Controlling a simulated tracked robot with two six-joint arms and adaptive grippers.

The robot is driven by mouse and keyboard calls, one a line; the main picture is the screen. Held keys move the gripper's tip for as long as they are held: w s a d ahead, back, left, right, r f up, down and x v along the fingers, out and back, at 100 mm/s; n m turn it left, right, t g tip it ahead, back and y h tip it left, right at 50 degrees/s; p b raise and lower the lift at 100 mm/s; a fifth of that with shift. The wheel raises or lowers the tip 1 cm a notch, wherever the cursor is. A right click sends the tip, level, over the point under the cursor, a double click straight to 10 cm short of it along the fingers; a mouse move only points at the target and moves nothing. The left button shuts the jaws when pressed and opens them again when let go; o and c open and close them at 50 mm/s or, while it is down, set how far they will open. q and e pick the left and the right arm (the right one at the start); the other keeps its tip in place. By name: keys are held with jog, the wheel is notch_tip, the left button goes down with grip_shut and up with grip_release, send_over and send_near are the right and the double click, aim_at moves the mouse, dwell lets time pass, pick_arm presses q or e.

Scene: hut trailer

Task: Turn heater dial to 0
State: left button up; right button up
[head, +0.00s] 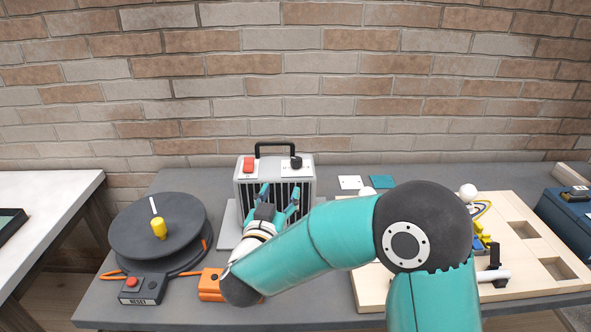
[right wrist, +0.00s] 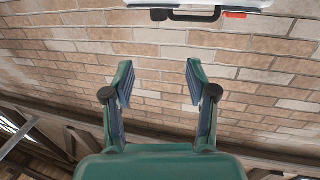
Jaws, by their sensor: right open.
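The heater (head: 308,174) is a grey box with a dark slatted grille and a black carry handle, standing on the table against the brick wall. On its top are a red switch (head: 249,163) at left and a black dial (head: 296,162) at right. The dial's setting is too small to read. My right gripper (head: 279,191) is open and empty, in front of the grille and below the dial, hiding part of the grille. In the right wrist view the open fingers (right wrist: 159,78) have nothing between them. The heater's top edge (right wrist: 199,4) shows beyond them, the dial (right wrist: 159,14) at left. My left gripper is not visible.
A black cable reel (head: 130,225) with a yellow knob stands left of the heater. A RESET box (head: 142,288) and an orange connector (head: 209,285) lie in front. A wooden board (head: 520,290) with parts and a blue case (head: 570,215) are at right.

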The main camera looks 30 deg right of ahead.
aim_at(295, 164)
jog(key=p+x, duration=0.1)
jog(key=x, duration=0.4)
jog(key=f+p+x, duration=0.1)
jog(key=p+x, duration=0.1)
jog(key=x, duration=0.4)
jog(key=p+x, duration=0.1)
jog(key=x, duration=0.5)
jog(key=shift+d+f, duration=0.1)
jog(key=shift+f, duration=0.25)
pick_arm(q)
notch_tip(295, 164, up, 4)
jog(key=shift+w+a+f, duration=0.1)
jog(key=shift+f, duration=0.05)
pick_arm(e)
grip_shut()
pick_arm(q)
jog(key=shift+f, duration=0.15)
